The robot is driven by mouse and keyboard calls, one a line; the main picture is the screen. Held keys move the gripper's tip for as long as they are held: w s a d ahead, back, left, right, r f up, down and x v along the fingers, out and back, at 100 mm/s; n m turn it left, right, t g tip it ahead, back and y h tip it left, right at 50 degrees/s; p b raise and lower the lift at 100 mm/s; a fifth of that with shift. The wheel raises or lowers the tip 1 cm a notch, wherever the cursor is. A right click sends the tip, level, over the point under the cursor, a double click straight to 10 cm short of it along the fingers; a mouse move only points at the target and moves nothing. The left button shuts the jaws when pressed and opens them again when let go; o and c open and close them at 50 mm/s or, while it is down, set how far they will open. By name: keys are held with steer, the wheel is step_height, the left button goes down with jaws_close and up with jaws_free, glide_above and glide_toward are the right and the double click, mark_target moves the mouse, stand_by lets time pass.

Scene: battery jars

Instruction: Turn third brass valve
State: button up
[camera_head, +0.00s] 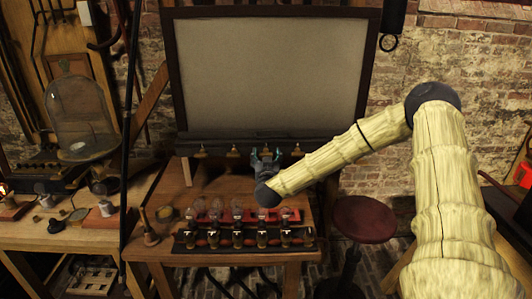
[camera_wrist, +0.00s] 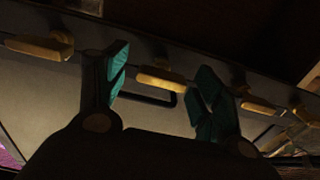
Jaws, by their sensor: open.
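A row of brass valves runs along the dark ledge under a large framed panel. In the head view the first (camera_head: 201,151), second (camera_head: 234,151) and rightmost (camera_head: 297,151) show. My gripper (camera_head: 266,153) covers the place between the second and the rightmost, hiding the third. In the wrist view one brass valve (camera_wrist: 160,82) appears between the teal fingertips of my open gripper (camera_wrist: 161,62). I cannot tell whether either finger touches it. Other brass valves show to its left (camera_wrist: 40,48) and right (camera_wrist: 258,105).
The grey panel (camera_head: 270,70) stands behind the ledge. A wooden table (camera_head: 160,250) below holds a rack of glass jars (camera_head: 237,238). A red stool (camera_head: 363,219) stands to the right. A glass dome (camera_head: 78,115) is at left.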

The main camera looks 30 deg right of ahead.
steer(key=shift+w+d, duration=0.3)
steer(key=shift+w, duration=0.25)
steer(key=c, duration=1)
